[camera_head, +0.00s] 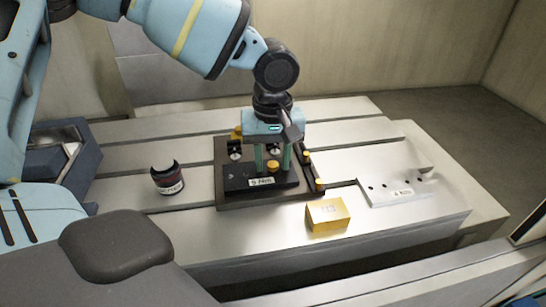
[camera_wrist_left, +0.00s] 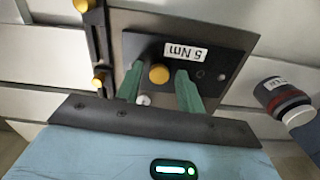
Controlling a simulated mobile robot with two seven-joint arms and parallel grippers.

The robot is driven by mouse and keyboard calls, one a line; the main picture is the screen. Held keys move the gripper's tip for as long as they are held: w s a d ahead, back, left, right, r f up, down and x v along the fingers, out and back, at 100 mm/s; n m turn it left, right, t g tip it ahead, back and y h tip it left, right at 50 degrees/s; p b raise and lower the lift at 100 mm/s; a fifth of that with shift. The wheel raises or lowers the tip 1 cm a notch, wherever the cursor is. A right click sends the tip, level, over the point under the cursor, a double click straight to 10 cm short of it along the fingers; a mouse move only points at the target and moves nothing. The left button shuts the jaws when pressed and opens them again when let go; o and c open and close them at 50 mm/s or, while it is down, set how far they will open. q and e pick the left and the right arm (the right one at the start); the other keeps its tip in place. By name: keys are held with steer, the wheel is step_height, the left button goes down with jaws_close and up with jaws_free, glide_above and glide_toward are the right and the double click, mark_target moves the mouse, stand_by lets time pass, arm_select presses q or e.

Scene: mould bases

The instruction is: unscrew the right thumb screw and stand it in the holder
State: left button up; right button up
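A dark mould base (camera_head: 228,196) lies on the slotted table and carries a black block labelled 5 Nm (camera_head: 262,182). A yellow knob, seemingly a thumb screw (camera_head: 272,165), is on the block; it also shows in the left wrist view (camera_wrist_left: 159,74). My left gripper (camera_head: 273,163) points down over the block, its green fingers apart. In the wrist view the gripper (camera_wrist_left: 158,84) has the knob showing in the gap; I cannot tell whether the fingers touch it. A white plate with several holes (camera_head: 395,192), possibly the holder, lies at the right. My right gripper is not in view.
A dark rail with yellow knobs (camera_head: 318,184) borders the base's right side. A yellow block (camera_head: 327,216) stands at the front. A dark red-banded cylinder (camera_head: 168,180) and a blue-grey bin (camera_head: 80,165) are at the left. The table's front left is clear.

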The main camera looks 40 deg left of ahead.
arm_select(q)
steer(key=shift+o, duration=0.3)
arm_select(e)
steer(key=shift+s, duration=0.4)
